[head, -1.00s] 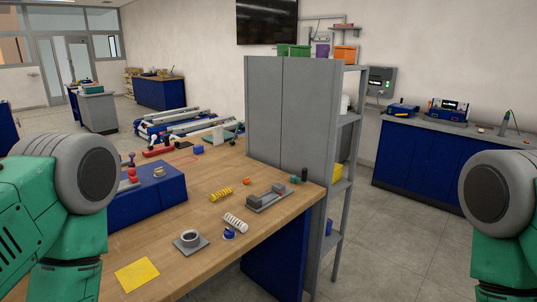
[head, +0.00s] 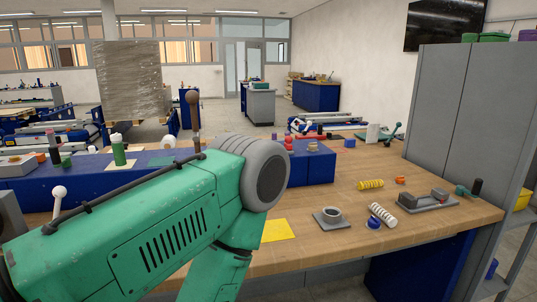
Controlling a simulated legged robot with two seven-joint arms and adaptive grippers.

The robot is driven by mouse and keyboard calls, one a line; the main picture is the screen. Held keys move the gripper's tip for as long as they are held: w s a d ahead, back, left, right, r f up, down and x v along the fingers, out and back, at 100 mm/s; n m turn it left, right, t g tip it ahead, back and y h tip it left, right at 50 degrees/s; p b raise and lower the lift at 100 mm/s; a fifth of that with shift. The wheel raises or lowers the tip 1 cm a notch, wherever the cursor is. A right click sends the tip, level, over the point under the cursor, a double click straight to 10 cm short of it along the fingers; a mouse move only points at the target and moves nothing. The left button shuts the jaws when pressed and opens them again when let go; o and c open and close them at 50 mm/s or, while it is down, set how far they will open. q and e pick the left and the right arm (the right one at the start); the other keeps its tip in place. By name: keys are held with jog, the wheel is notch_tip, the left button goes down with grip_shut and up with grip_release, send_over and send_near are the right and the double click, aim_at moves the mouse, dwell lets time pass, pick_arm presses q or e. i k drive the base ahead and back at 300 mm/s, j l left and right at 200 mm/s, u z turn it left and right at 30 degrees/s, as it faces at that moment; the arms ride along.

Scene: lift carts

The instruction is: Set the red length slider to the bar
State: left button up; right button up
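I cannot clearly make out a red length slider or its bar in the head view. Small red knobs (head: 289,144) stand at the blue block (head: 312,163) on the wooden bench, just right of my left arm's grey joint. A small red piece (head: 309,133) lies behind the block, too small to tell what it is. My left arm crosses the lower left and covers part of the bench. Neither gripper is in view.
The wooden bench (head: 340,203) carries a yellow spring (head: 371,184), a white spring (head: 382,215), a grey ring plate (head: 331,216), a yellow sheet (head: 277,230) and a grey fixture (head: 428,201). A grey cabinet (head: 440,110) stands at right.

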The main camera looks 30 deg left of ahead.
aim_at(288, 139)
jog(key=u, duration=1)
